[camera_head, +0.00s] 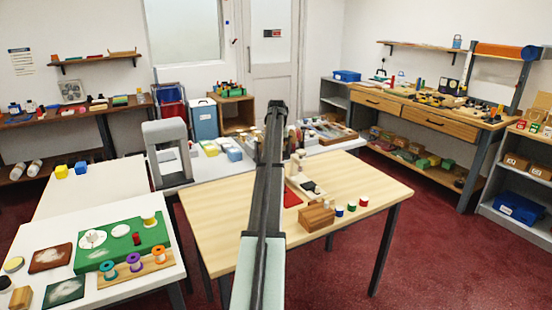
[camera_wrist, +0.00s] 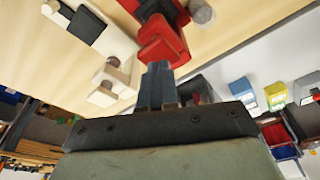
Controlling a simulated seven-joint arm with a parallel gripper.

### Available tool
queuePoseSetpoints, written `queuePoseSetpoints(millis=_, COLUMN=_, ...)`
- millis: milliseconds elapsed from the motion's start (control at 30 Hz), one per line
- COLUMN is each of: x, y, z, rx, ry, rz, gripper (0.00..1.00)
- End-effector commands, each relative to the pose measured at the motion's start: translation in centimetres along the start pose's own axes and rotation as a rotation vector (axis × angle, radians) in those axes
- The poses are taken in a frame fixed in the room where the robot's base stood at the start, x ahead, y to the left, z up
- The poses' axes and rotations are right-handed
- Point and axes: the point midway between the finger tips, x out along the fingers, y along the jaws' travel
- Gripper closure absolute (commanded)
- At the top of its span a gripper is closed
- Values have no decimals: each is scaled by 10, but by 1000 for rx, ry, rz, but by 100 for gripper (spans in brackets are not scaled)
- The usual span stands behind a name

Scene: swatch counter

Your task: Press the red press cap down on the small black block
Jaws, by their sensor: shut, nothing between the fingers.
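In the wrist view, the dark fingers of my gripper (camera_wrist: 160,82) are shut and empty. A blocky red piece (camera_wrist: 164,42), which looks like the red press cap, lies just beyond the fingertips. Whether they touch it cannot be told. A dark part, perhaps the small black block (camera_wrist: 152,8), shows next to the red piece, partly cut off by the picture's top edge.
The wooden table (camera_head: 225,205) carries a brown wooden block (camera_head: 317,216) and blue, green and red small pots right of my arm. In the wrist view, pale blocks (camera_wrist: 112,80) and a white piece with a black top (camera_wrist: 85,24) lie left of the fingers. The table's right part is clear.

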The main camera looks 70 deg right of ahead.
Motion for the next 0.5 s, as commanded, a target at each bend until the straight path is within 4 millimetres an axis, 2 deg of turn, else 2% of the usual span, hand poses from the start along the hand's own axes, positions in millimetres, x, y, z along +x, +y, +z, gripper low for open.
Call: queuePoseSetpoints(millis=500, x=8, y=0, z=2, rx=0, ry=0, rz=0, gripper=100)
